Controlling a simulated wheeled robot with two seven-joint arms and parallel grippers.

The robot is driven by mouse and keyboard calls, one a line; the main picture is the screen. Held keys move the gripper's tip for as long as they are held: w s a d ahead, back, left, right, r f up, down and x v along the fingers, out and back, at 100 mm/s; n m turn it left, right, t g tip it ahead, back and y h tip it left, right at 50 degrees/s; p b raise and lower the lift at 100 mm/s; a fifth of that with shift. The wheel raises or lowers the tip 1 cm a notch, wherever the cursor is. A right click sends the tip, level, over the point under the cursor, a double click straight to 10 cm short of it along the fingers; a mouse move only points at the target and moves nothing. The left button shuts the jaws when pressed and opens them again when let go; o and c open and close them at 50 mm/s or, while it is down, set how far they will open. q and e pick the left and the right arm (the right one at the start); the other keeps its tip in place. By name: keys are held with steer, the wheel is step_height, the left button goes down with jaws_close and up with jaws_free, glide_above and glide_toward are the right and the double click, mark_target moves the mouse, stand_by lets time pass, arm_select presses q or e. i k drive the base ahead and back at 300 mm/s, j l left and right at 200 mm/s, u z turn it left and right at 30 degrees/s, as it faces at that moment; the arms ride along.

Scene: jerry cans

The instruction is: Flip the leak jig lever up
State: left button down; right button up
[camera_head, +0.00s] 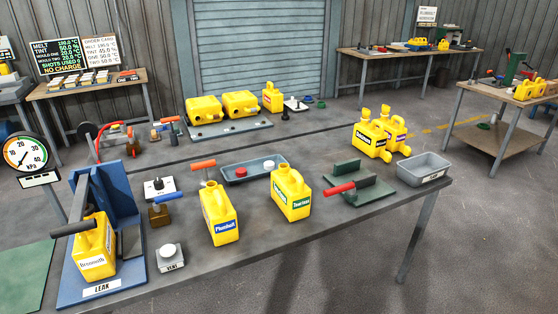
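The leak jig (118,184) stands at the near left of the bench, a blue upright frame on a blue base plate labelled LEAK. Its lever seems to be the grey arm (96,198) with a dark round grip (73,229). The arm slopes down toward the front, and the grip lies level across the top of a yellow jerry can (93,263). I cannot tell whether the grip touches the can. The can stands upright in the jig and its label is partly readable. Neither of my grippers shows in the head view.
A round kPa gauge (25,153) stands left of the jig. A small box labelled VENT with a white button (168,251) sits to its right, near a blue-handled fixture (170,197). Yellow cans (219,213) and (291,195) stand further right. The bench's front strip is clear.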

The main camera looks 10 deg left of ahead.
mark_target(80, 208)
steer(key=u, duration=1.65)
